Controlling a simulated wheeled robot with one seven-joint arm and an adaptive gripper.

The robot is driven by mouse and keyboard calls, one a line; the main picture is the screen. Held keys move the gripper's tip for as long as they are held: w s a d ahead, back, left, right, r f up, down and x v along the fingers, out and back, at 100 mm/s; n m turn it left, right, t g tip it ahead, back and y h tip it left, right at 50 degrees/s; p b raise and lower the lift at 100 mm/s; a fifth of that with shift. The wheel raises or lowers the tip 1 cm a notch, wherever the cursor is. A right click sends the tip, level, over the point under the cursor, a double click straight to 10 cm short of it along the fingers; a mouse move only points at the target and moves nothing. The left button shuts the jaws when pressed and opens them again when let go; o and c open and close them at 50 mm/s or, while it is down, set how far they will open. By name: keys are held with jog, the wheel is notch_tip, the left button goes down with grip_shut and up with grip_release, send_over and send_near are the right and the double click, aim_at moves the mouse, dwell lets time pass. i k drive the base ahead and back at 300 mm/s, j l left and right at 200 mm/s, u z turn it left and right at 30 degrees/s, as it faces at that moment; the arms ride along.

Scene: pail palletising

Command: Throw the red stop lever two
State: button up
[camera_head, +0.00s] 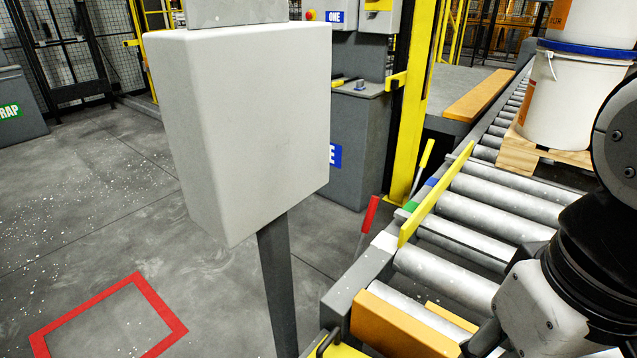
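A lever with a red handle (370,213) stands beside the left side of the roller conveyor, behind the grey box on a post. Its thin shaft runs down from the handle, and its lower end is hard to make out. I see no "two" label on or near it. A second lever with a yellow handle (426,154) stands farther back along the same side. My arm comes in at the right edge over the rollers, to the right of the red lever and apart from it. My gripper's fingertips are not in view.
A roller conveyor (462,238) with a raised yellow bar (436,195) runs up the right. White pails (562,95) stand on a wooden pallet (520,155) there. A large pale box (245,125) on a post blocks the middle. Open floor with a red outline (165,313) lies left.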

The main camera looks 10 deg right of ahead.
aim_at(374, 200)
jog(key=i+j+u, duration=0.2)
jog(key=u, duration=0.3)
jog(key=i+j+u, duration=0.25)
jog(key=u, duration=0.25)
jog(key=i+j+u, duration=0.25)
jog(key=u, duration=0.2)
jog(key=i+j, duration=0.1)
jog(key=i, duration=0.25)
jog(key=i+j+z, duration=0.15)
jog(key=i, duration=0.15)
jog(key=i+j+z, duration=0.1)
jog(key=z, duration=0.35)
jog(key=i+j+z, duration=0.2)
jog(key=z, duration=0.25)
jog(key=i+j+z, duration=0.2)
jog(key=z, duration=0.2)
jog(key=i+j+z, duration=0.2)
jog(key=z, duration=0.25)
jog(key=j, duration=0.1)
